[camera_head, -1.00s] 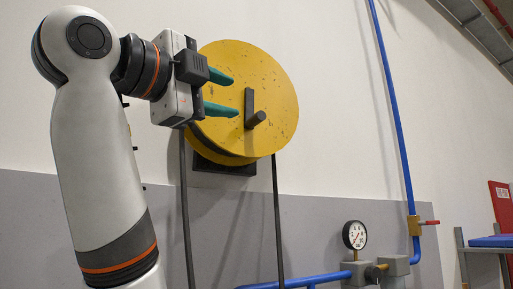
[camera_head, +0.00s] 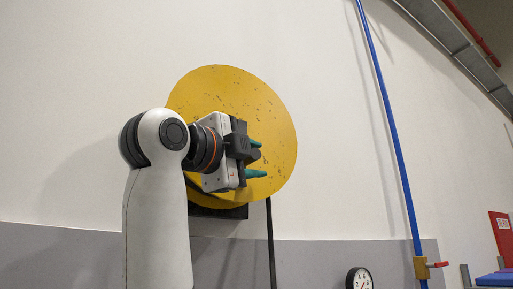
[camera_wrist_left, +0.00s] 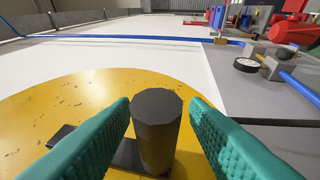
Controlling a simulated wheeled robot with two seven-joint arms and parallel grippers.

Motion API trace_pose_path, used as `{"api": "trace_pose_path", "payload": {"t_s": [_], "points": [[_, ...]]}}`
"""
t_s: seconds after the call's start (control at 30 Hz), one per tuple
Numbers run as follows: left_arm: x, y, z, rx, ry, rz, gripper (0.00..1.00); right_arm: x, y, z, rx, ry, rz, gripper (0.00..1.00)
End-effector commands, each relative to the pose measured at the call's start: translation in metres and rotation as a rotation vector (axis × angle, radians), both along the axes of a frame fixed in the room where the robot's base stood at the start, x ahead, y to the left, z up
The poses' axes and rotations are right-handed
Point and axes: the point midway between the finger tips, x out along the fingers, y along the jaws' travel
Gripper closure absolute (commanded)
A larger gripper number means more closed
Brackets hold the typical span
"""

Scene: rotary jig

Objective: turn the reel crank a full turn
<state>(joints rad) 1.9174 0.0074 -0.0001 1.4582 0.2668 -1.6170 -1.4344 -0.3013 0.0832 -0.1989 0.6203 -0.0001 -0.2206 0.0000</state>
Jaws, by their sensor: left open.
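The reel is a large yellow disc (camera_head: 225,90) on the wall, upright, with dark specks. My left gripper (camera_head: 259,159) is in front of the disc, open, with green fingers one above the other. In the left wrist view, the dark crank handle (camera_wrist_left: 157,122) stands between the two open fingers, with a visible gap on each side. The dark crank arm (camera_wrist_left: 126,155) lies across the yellow face behind it. In the head view the gripper hides the crank. My right gripper is not in view.
A round gauge (camera_head: 359,279) sits low. A dark cable (camera_head: 270,240) hangs below the reel. The wall between reel and pipe is clear.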

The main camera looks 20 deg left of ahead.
Motion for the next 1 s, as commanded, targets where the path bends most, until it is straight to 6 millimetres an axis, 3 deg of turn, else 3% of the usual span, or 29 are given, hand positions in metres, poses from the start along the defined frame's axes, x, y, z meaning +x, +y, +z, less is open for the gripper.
{"api": "trace_pose_path", "payload": {"t_s": [0.17,0.47,0.73,1.0], "points": [[0.0137,-0.0040,0.0035,0.001,0.000,0.000,0.59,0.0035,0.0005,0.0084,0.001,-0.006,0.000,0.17],[0.0157,-0.0044,0.0025,0.001,0.000,0.000,0.59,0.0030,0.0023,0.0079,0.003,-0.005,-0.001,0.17],[0.0156,-0.0044,0.0023,0.001,0.001,0.000,1.00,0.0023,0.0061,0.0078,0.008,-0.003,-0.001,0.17],[0.0154,-0.0039,0.0022,0.006,0.007,0.001,1.00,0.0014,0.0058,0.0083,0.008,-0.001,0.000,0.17]]}}
